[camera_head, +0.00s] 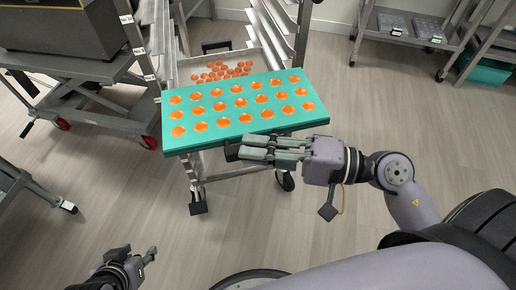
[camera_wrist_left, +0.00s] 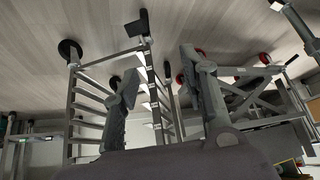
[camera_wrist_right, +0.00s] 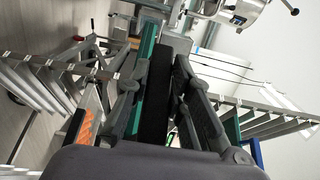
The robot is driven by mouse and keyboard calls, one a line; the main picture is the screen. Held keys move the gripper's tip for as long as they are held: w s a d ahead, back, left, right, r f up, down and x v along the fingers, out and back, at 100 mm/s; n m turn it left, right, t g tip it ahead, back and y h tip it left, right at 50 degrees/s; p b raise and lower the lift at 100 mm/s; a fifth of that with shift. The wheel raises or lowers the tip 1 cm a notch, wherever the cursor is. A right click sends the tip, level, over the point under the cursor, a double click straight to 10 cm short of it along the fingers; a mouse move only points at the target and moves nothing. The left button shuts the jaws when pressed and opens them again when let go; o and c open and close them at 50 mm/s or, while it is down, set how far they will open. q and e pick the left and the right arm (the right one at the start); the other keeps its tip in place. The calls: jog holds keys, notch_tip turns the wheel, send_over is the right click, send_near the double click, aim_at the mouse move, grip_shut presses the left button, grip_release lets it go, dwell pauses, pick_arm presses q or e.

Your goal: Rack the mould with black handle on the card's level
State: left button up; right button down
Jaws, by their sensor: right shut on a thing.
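The teal mould (camera_head: 222,139), filled with rows of orange gummies, is level in front of the open rack (camera_head: 164,55), its far edge at the rack's posts. My right gripper (camera_head: 242,150) is shut on its black handle (camera_head: 231,151) at the near edge. In the right wrist view the handle (camera_wrist_right: 155,105) lies between the fingers, and the mould shows edge-on as a teal strip (camera_wrist_right: 146,60). My left gripper (camera_head: 137,262) is open and empty, low at the lower left; its spread fingers show in the left wrist view (camera_wrist_left: 163,90). I cannot make out a card.
A pale tray (camera_head: 262,58) of orange gummies with a black handle sits in the rack behind the mould. Small labels (camera_head: 148,77) run down the rack's left post. A grey cart (camera_head: 95,100) stands left; a shelf with dark trays (camera_head: 428,28) stands at the back right. The right floor is clear.

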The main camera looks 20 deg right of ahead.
aim_at(250, 132)
pick_arm(q)
jog(key=shift+w, duration=0.1)
pick_arm(e)
jog(key=shift+w+d+b, duration=0.15)
jog(key=shift+w+b, duration=0.15)
jog(key=shift+w, duration=1.15)
jog(key=shift+w+d+b, duration=0.15)
jog(key=shift+w+b, duration=0.15)
jog(key=shift+w, duration=1.1)
pick_arm(q)
jog(key=w+d+r+t+h, duration=0.1)
jog(key=w+r+t, duration=0.2)
jog(key=w, duration=0.2)
jog(key=shift+d, duration=0.4)
pick_arm(e)
jog(key=shift+b, duration=0.3)
pick_arm(q)
jog(key=w+r+t, duration=0.1)
jog(key=r, duration=0.1)
jog(key=w+d+r+t, duration=0.1)
jog(key=w+t, duration=0.1)
jog(key=shift+w+d+r+h, duration=0.2)
jog(key=shift+r+h, duration=0.15)
jog(key=shift+h, duration=0.05)
